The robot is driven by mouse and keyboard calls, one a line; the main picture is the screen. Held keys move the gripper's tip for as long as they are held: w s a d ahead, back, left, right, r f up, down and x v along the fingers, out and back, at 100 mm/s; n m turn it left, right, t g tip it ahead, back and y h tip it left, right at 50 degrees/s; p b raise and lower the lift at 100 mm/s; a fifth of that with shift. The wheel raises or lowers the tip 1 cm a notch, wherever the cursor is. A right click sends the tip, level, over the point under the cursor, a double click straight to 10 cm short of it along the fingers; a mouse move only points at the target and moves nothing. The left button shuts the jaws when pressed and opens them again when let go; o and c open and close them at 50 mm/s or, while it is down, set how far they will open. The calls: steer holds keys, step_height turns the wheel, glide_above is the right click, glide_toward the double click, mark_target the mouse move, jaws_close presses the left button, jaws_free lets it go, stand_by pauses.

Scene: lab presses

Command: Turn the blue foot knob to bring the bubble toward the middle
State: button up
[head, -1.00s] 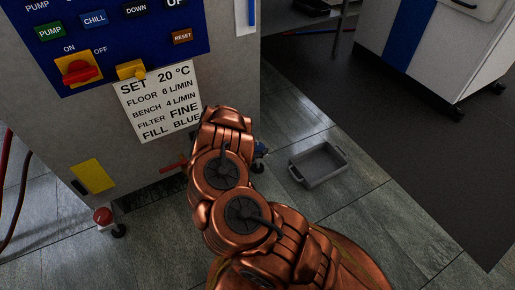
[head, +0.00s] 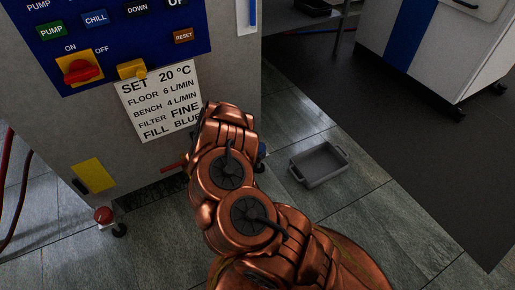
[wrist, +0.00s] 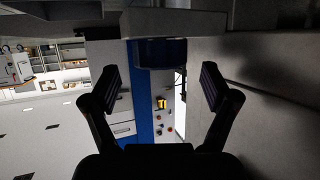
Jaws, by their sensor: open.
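The blue foot knob (head: 262,149) shows only as a sliver at the cabinet's lower right corner, mostly hidden behind my arm in the head view. In the wrist view a dark blue, rounded block that looks like this knob (wrist: 160,53) sits at upper middle, between the lines of my two fingers. My gripper (wrist: 160,86) is open, with one finger on each side and nothing held. I cannot tell whether a finger touches the knob. In the head view my arm hides the gripper. No bubble level is visible.
A grey cabinet (head: 60,135) with a blue control panel stands at left. A red foot knob (head: 103,215) is at its lower left. A grey tray (head: 320,164) lies on the floor to the right. A white cabinet (head: 470,50) on casters stands at upper right.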

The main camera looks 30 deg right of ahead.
steer(key=v, duration=0.8)
steer(key=shift+a, duration=0.25)
steer(key=shift+r, duration=0.1)
